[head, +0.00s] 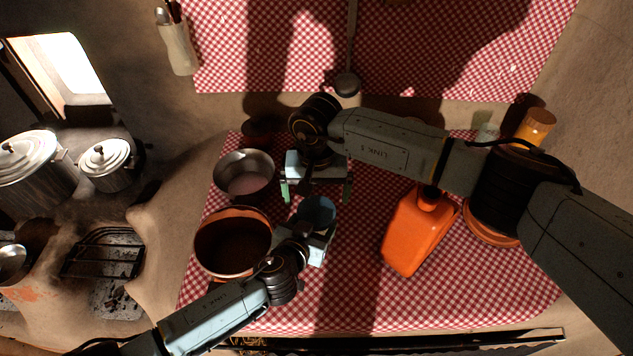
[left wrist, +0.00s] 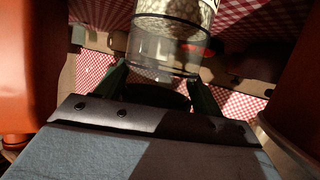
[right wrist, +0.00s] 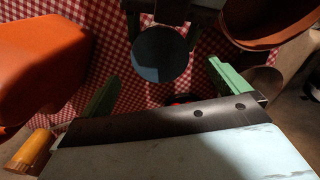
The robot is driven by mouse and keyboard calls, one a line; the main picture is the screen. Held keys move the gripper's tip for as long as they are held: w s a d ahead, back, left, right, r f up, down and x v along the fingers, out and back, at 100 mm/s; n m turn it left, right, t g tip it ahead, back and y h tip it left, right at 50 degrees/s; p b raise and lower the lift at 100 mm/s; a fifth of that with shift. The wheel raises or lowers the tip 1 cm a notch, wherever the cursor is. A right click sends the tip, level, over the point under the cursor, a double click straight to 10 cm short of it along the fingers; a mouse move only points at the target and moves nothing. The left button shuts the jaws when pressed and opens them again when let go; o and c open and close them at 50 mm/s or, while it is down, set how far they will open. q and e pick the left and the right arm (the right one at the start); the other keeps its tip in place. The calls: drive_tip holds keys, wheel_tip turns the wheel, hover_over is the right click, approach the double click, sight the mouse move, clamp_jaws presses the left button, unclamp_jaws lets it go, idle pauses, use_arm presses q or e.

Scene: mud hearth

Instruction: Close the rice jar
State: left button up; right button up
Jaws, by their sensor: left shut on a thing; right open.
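The rice jar (left wrist: 172,45) is clear glass with pale grains in its far part and an empty clear part near my left gripper. My left gripper (head: 318,222) is shut on a round dark blue lid (head: 317,211), which also shows face-on in the right wrist view (right wrist: 161,54). In the left wrist view the lid (left wrist: 160,96) is a dark shape between the fingers at the jar's near end. I cannot tell whether it is seated. The head view hides the jar beneath lid and gripper. My right gripper (head: 316,192) is open and empty, just beyond the lid.
A clay pot (head: 213,262) and a metal bowl (head: 245,163) stand left of the grippers. The checked cloth (head: 350,295) is clear in front, between pot and jerrycan.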

sight(316, 210)
drive_tip(key=shift+f, duration=2.3)
drive_tip(key=c, duration=1.1)
drive_tip(key=m, duration=0.9)
drive_tip(key=shift+m, duration=0.4)
drive_tip(key=o, duration=1.1)
